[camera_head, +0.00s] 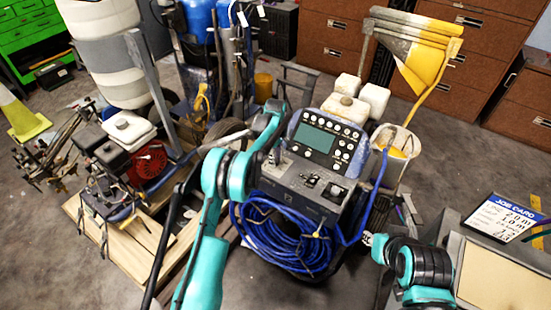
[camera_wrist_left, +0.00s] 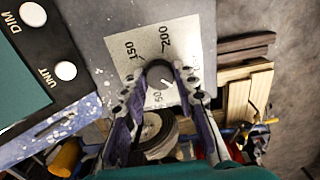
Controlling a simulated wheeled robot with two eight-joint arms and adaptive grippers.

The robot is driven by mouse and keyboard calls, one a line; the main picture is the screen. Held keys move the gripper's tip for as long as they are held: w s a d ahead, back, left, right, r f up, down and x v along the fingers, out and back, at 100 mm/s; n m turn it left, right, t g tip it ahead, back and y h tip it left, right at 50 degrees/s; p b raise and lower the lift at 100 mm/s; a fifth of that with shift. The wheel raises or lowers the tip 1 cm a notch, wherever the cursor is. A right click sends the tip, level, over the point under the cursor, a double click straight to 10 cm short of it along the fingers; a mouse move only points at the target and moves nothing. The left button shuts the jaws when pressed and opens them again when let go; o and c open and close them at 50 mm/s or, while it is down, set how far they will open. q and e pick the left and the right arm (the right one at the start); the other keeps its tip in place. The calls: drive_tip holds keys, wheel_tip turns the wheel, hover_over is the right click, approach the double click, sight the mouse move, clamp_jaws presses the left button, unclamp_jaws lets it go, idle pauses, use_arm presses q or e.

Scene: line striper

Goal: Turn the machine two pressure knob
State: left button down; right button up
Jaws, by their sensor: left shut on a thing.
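The line striper (camera_head: 318,165) stands in the middle of the head view, with a tilted control panel and a screen (camera_head: 314,138). In the left wrist view, a dark round pressure knob (camera_wrist_left: 159,74) with a light pointer mark sits on a white dial plate (camera_wrist_left: 150,45) marked 150 and 200. My left gripper (camera_wrist_left: 158,78) is shut on this knob, one finger on each side. In the head view, my left gripper (camera_head: 274,154) is at the panel's left edge, and the knob is hidden there. My right arm shows at lower right; its gripper is out of view.
A coiled blue hose (camera_head: 285,240) hangs on the machine's front. A bucket (camera_head: 398,145) stands at its right. A job card (camera_head: 502,218) lies on the bench at right. Another engine machine (camera_head: 135,155) on wooden boards stands at left.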

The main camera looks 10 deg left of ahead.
idle(0.5)
use_arm(q)
drive_tip(key=c, duration=1.2)
unclamp_jaws()
wheel_tip(320, 180, up, 12)
